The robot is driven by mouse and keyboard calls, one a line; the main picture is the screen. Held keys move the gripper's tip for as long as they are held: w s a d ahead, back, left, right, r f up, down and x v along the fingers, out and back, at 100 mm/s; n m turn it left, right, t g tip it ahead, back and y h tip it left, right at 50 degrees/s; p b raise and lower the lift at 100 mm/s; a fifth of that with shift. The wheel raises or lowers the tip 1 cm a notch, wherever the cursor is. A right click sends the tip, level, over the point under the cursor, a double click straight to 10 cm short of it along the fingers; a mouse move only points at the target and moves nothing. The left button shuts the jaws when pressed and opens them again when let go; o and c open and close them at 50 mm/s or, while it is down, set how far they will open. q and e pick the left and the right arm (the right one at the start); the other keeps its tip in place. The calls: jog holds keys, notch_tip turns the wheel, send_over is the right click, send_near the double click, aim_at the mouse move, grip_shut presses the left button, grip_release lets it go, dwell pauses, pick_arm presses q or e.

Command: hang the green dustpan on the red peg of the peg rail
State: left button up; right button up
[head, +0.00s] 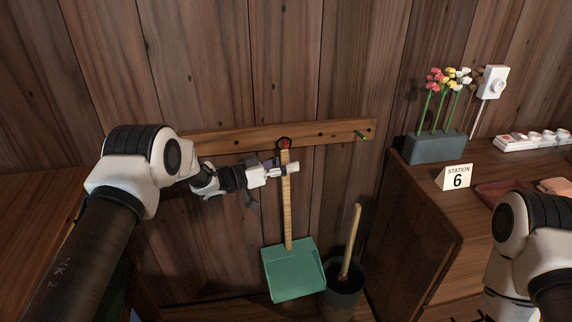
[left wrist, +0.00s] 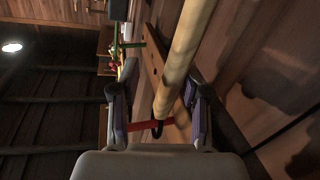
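The green dustpan (head: 294,272) hangs pan-down against the plank wall in the head view, its long wooden handle upright. The dark loop at the handle's top is at the red peg (head: 285,142) of the wooden peg rail (head: 230,138). In the left wrist view, the red peg (left wrist: 140,127) appears to pass through the dark loop (left wrist: 157,129). My left gripper (head: 283,167) is just below the rail at the upper handle. Its fingers stand apart on either side of the handle (left wrist: 182,55), with a clear gap on one side. My right gripper is not in view.
A green peg (head: 362,134) is at the rail's right end. A dark bin (head: 344,293) with a wooden-handled tool stands right of the dustpan. A cabinet at right carries a planter (head: 437,147) of flowers and a station sign (head: 457,178).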

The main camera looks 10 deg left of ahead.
pick_arm(q)
jog(key=shift+f, duration=0.1)
jog(key=v, duration=1.2)
jog(key=s+d+f+n+g+y, duration=0.1)
jog(key=s+d+f+n, duration=0.1)
jog(key=s+d+f, duration=0.35)
jog(key=s+d+f+n+y, duration=0.1)
jog(key=s+d+f+n, duration=0.15)
jog(key=f, duration=0.55)
jog(key=s+a+f+n+g+y, duration=0.15)
jog(key=s+f+y, duration=0.25)
jog(key=s+f, duration=0.45)
jog(key=s+f+n+g+y, duration=0.3)
jog(key=s+f+y, duration=0.15)
jog(key=s, duration=0.75)
jog(key=s+a+g+y, duration=0.2)
jog(key=s+a+g, duration=0.1)
jog(key=s, duration=0.5)
jog(key=s+a+g+y, duration=0.2)
jog(key=s+a+g, duration=0.15)
jog(key=s, duration=0.35)
notch_tip(320, 180, up, 18)
jog(key=t+p, duration=0.1)
jog(key=p, duration=1.8)
jog(key=shift+w, duration=0.2)
